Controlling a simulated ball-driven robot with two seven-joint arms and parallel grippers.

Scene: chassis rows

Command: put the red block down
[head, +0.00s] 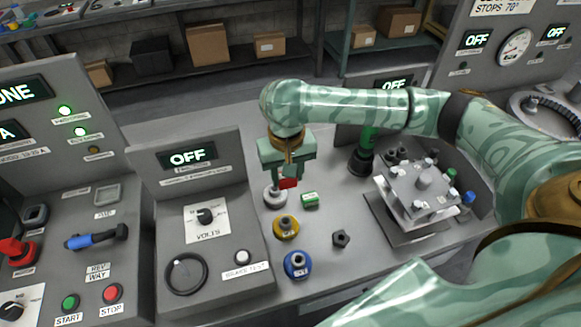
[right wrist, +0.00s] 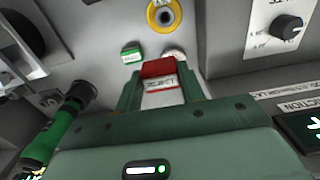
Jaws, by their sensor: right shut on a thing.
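The red block (head: 289,183) is between the fingers of my right gripper (head: 287,181) in the head view, held above the grey bench. In the right wrist view the red block (right wrist: 160,72) shows a red top edge and a pale label, with green fingers on both sides of it. My right gripper (right wrist: 160,90) is shut on it. A green block (head: 310,200) lies on the bench just right of the held block; it also shows in the right wrist view (right wrist: 132,55). My left gripper is not in view.
A grey-white round piece (head: 275,196) stands close below the gripper. A yellow ring piece (head: 286,228), a blue ring piece (head: 297,264) and a dark nut (head: 341,239) stand nearer. A metal fixture (head: 420,192) stands right, a volts panel (head: 206,216) left. Bare bench surrounds the nut.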

